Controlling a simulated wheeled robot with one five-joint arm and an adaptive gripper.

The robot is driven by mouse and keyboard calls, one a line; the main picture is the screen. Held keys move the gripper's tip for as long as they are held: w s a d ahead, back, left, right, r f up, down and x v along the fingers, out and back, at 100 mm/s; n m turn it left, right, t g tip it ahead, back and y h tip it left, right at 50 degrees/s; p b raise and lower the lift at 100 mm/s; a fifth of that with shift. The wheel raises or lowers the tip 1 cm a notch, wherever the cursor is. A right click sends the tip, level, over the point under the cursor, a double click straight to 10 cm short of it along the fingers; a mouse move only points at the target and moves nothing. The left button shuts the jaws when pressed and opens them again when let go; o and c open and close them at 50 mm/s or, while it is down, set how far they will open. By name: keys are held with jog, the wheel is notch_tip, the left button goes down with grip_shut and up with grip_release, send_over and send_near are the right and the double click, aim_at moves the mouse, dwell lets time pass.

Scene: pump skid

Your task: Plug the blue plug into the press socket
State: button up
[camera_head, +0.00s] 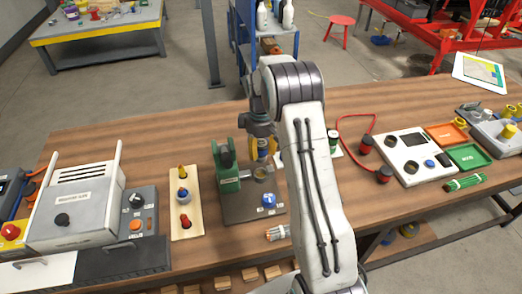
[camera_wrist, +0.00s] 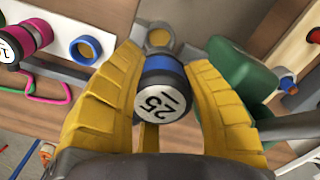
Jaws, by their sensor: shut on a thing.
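My gripper (camera_head: 262,136) is shut on the blue plug, a dark cylinder with a blue band and a white, numbered end cap. In the wrist view the plug (camera_wrist: 164,88) sits between the yellow fingers of my gripper (camera_wrist: 165,62). In the head view the plug (camera_head: 263,150) is above the round press socket (camera_head: 262,173), close over it. The socket ring (camera_wrist: 160,38) shows just beyond the plug in the wrist view. The green press (camera_head: 227,167) stands left of the plug and also shows in the wrist view (camera_wrist: 245,70). Whether plug and socket touch, I cannot tell.
A blue knob (camera_head: 268,200) is on the press's dark base. A pale board (camera_head: 185,215) with yellow and red pegs lies left. In the wrist view, a magenta plug (camera_wrist: 28,36) and a blue-ringed socket (camera_wrist: 85,50) are at left. My arm hides part of the bench (camera_head: 345,205).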

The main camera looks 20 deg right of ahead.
aim_at(261, 160)
jog(key=shift+f+m, duration=0.1)
jog(key=shift+m, duration=0.2)
jog(key=shift+f, duration=0.1)
jog(key=shift+f+b, duration=1.65)
jog(key=shift+f, duration=1.05)
jog(key=shift+r, duration=0.2)
jog(key=shift+b, duration=0.35)
jog(key=shift+f+b, duration=1.3)
jog(key=shift+f, duration=0.45)
jog(key=o, duration=1.3)
